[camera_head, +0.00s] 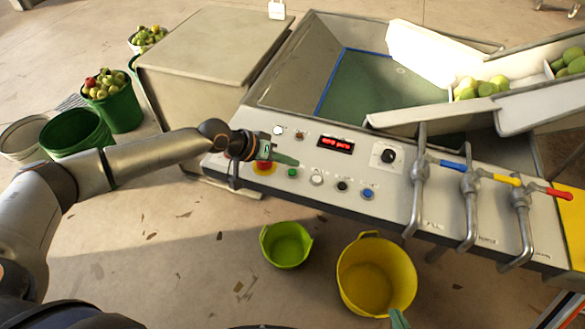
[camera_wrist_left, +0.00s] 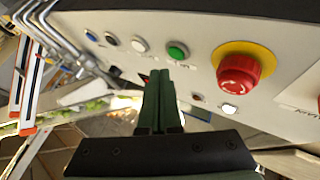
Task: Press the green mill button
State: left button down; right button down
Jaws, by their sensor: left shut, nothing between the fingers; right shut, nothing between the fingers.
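The green button (camera_head: 292,173) sits in the lower row of the grey control panel (camera_head: 225,165), between the red emergency stop and a white button. It is also clear in the left wrist view (camera_wrist_left: 178,51). My left gripper (camera_head: 296,162) is shut and empty, its green fingers over the panel close to the green button. In the left wrist view the fingertips (camera_wrist_left: 160,74) lie just below and left of the button, apart from it in the picture. Only the green tip of my right gripper (camera_head: 399,318) shows, shut, at the bottom edge by the yellow bucket.
The red emergency stop (camera_wrist_left: 238,75) on its yellow ring is close beside the green button. White (camera_head: 316,179), black (camera_head: 342,186) and blue (camera_head: 368,193) buttons continue the row. Pipes with coloured valve handles (camera_head: 446,164) stand right. Green (camera_head: 287,245) and yellow (camera_head: 376,275) buckets stand below the panel.

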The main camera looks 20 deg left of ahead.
pick_arm(q)
notch_tip(320, 180, up, 4)
jog(key=p, duration=0.3)
dwell(0.6)
jog(key=m+h, duration=0.1)
jog(key=m, duration=0.1)
send_over(311, 188)
jog(key=s, duration=0.4)
notch_tip(311, 188, down, 5)
jog(key=s+d+f+t, duration=0.2)
jog(key=s+d, duration=0.2)
jog(key=s, duration=0.1)
jog(key=s+a+f+n+t+y, duration=0.1)
jog(key=s+a+f+y, duration=0.4)
jog(key=s+a, duration=0.6)
notch_tip(311, 188, down, 2)
jog(key=s, duration=0.3)
jog(key=shift+f+y, duration=0.2)
jog(key=shift+y, duration=0.1)
